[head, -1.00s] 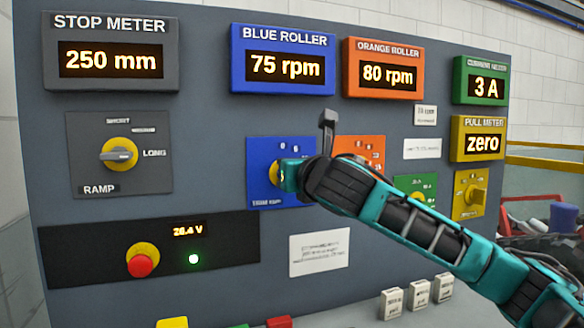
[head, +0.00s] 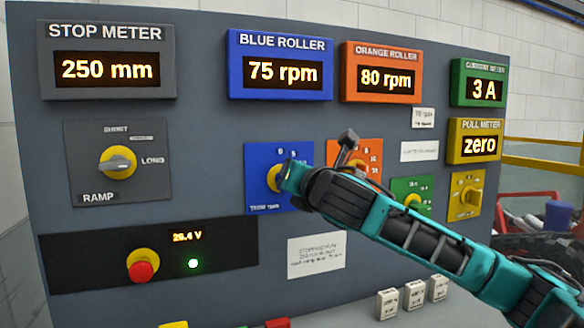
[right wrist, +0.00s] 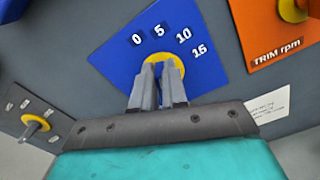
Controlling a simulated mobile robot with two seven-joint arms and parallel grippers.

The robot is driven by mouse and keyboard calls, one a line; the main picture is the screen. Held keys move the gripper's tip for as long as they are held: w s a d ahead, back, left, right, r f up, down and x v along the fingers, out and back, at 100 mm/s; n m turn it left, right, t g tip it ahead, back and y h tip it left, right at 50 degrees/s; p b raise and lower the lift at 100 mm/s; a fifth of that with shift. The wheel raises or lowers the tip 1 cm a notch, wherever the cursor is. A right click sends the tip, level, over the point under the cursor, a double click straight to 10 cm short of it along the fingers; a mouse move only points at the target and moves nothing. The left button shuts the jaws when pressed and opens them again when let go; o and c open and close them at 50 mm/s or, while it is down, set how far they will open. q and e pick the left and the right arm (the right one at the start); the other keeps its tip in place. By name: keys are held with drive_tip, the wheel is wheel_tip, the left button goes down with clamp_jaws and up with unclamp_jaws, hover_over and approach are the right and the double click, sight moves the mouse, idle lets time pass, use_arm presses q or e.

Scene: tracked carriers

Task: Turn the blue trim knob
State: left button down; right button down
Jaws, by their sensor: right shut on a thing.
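The blue trim panel (head: 258,158) is on the grey console and has a yellow round knob base (head: 272,178). My right gripper (head: 284,178) reaches it from the right and is shut on the trim knob. In the right wrist view the fingers (right wrist: 158,82) meet in front of the yellow base (right wrist: 178,68), and they hide most of the knob and its pointer. The blue panel's scale (right wrist: 160,30) reads 0, 5, 10, 15. The blue roller display (head: 281,73) reads 75 rpm. My left gripper is not in view.
The orange trim panel (head: 345,152) is right of the blue one, partly behind my arm. Green (head: 412,188) and yellow (head: 466,196) knob panels are further right. A red button (head: 141,271) is at lower left. Small white blocks (head: 415,296) stand below my arm.

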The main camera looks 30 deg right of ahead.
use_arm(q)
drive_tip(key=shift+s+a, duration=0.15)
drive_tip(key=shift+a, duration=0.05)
use_arm(e)
drive_tip(key=shift+f+m, duration=0.1)
drive_tip(key=shift+m, duration=0.4)
drive_tip(key=shift+d, duration=0.1)
drive_tip(key=c, duration=1.2)
unclamp_jaws()
drive_tip(key=shift+o, duration=0.2)
use_arm(q)
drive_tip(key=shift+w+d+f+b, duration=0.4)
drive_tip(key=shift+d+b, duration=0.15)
drive_tip(key=shift+b, duration=0.6)
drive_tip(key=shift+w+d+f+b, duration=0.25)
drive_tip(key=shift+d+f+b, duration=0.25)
drive_tip(key=shift+b, duration=0.6)
use_arm(e)
drive_tip(key=v, duration=1.3)
